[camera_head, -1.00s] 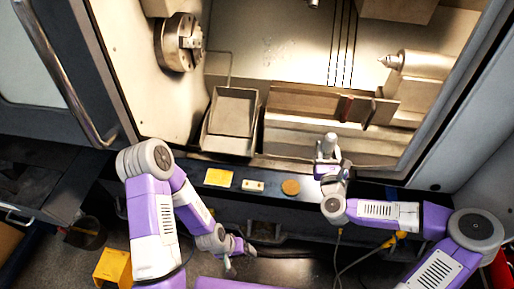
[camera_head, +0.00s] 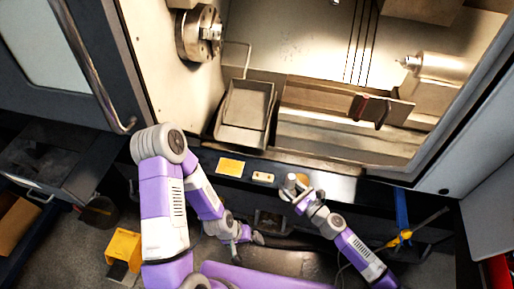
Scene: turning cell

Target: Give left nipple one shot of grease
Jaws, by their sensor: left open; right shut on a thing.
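My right gripper (camera_head: 297,195) is shut on a small pale grey cylindrical thing (camera_head: 291,180) at the front sill of the lathe. The gripper hides much of it, and I cannot tell what it is. It overlaps a round tan disc (camera_head: 303,180) on the sill; I cannot tell whether they touch. My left gripper (camera_head: 246,248) is open and empty, low in front of the machine and below the sill. I cannot make out a grease nipple at this size.
The sill also holds a yellow pad (camera_head: 231,167) and a small cream block (camera_head: 263,177). Inside are a chuck (camera_head: 199,33), a grey tray (camera_head: 245,114) and a tailstock (camera_head: 437,68). A yellow thing (camera_head: 404,236) is at the right below the sill. A yellow box (camera_head: 124,246) stands on the floor.

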